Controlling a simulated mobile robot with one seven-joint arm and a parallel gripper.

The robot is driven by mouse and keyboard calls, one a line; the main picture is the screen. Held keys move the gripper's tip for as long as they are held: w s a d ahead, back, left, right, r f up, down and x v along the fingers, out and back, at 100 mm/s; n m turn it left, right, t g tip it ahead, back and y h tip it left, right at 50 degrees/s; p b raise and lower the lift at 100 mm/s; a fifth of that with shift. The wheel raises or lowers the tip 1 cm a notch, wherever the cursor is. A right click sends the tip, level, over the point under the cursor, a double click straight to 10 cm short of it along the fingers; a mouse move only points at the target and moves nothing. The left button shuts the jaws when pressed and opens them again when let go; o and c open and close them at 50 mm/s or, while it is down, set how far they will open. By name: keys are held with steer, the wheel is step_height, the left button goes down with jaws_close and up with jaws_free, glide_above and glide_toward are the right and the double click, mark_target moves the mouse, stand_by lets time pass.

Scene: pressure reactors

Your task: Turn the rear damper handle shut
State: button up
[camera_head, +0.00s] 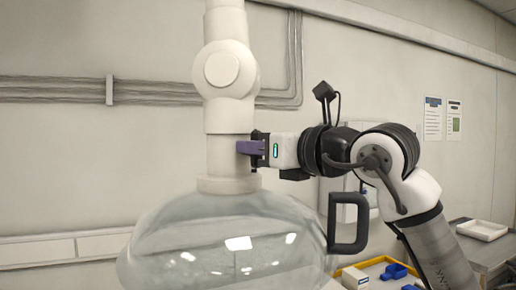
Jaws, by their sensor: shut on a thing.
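A white extraction pipe (226,108) with a round joint (222,70) runs down to a clear dome-shaped hood (232,245) in the middle of the view. A purple handle (245,147), which looks like the damper handle, sits on the pipe just above the hood collar. It lies roughly level and points right. My gripper (259,149) comes in from the right and is shut on the purple handle. Its dark fingers hide the handle's outer end. The inner end of the handle shows against the pipe.
A black loop-shaped handle (348,222) stands at the hood's right, below my arm. Behind is a yellow-edged tray (385,262) with blue items (394,271). A pale tray (482,230) rests on a counter at the far right. Open space lies left of the pipe.

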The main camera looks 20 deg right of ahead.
steer(key=o, duration=0.8)
steer(key=shift+b+v, duration=2.1)
steer(key=shift+v, duration=4.9)
steer(key=shift+w+d, duration=0.1)
